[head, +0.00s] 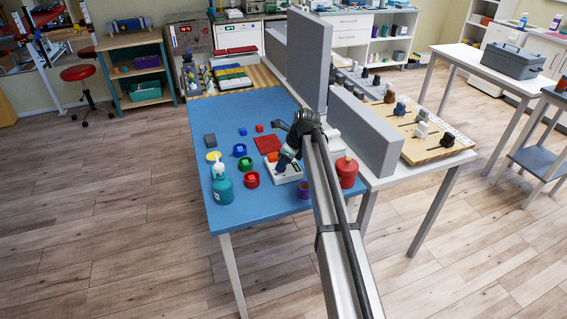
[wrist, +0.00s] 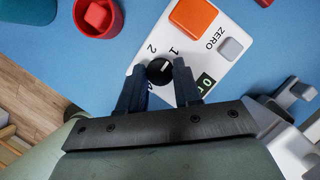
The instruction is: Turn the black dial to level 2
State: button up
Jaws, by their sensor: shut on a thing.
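The black dial (wrist: 160,71) sits on a white device (wrist: 233,22) with an orange button, a grey button and a small dark display. The numbers 1 and 2 are printed beside the dial, and its white mark points roughly toward the 1. My gripper (wrist: 160,82) is shut on the dial, with one finger on each side of it. In the head view, my gripper (head: 284,161) is down at the white device (head: 291,176) on the blue table (head: 215,118); the dial is hidden there.
A red cup (head: 252,179), a teal bottle (head: 222,186) and a red jar (head: 346,171) stand near the device. A red square (head: 268,144) lies behind it. Tall grey panels (head: 366,133) rise on the right.

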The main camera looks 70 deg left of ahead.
jog(key=n, duration=0.2)
jog(key=n+h, duration=0.1)
jog(key=n+g, duration=0.1)
jog(key=n, duration=0.1)
jog(key=shift+w+a+n+h, duration=0.15)
jog(key=shift+a+n+h, duration=0.15)
jog(key=shift+h, duration=0.1)
jog(key=n+h, duration=0.2)
jog(key=n, duration=0.4)
jog(key=shift+h, duration=0.3)
jog(key=o, duration=1)
jog(key=shift+o, duration=0.2)
jog(key=v, duration=1.3)
jog(key=shift+w+r, duration=0.2)
jog(key=shift+r, duration=0.15)
